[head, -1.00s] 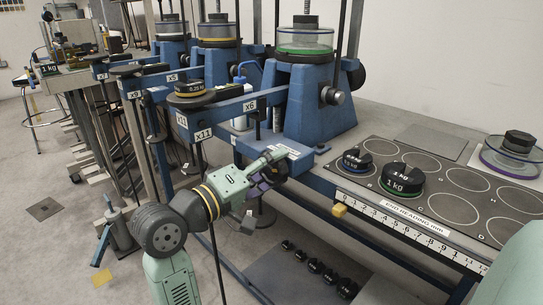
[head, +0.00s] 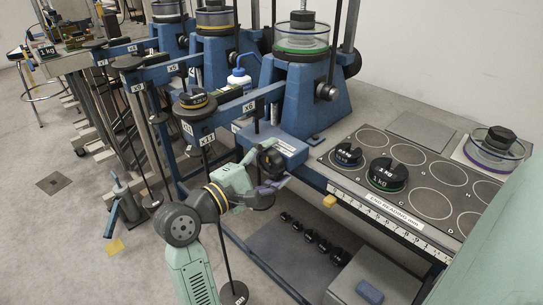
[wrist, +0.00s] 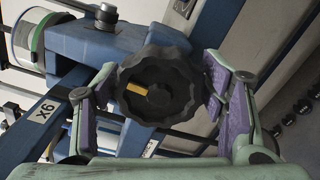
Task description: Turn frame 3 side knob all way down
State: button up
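A black, lobed knob (wrist: 168,62) with a small yellow piece showing at its middle fills the centre of the wrist view. In the head view, a dark round shape (head: 270,158) at my gripper appears to be this knob. My gripper (head: 266,176) has its purple-padded fingers apart, one on each side of the knob. The right pad is close to the rim or touching it; I cannot tell which. The left finger looks apart from it. The nearest blue lever frame (head: 303,105) stands behind, with another dark knob (head: 327,91) on its side. No frame number is readable.
The bench (head: 335,160) on the right carries weights, including a black 1 kg one (head: 387,173). Several small black weights (head: 310,236) lie on the low shelf.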

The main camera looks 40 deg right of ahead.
jog(key=shift+o, duration=0.7)
jog(key=shift+w+a, duration=0.15)
jog(key=shift+a, duration=0.15)
jog(key=shift+a+f, duration=0.1)
jog(key=shift+a, duration=0.25)
jog(key=shift+a+b, duration=0.95)
jog(key=shift+a, duration=1.65)
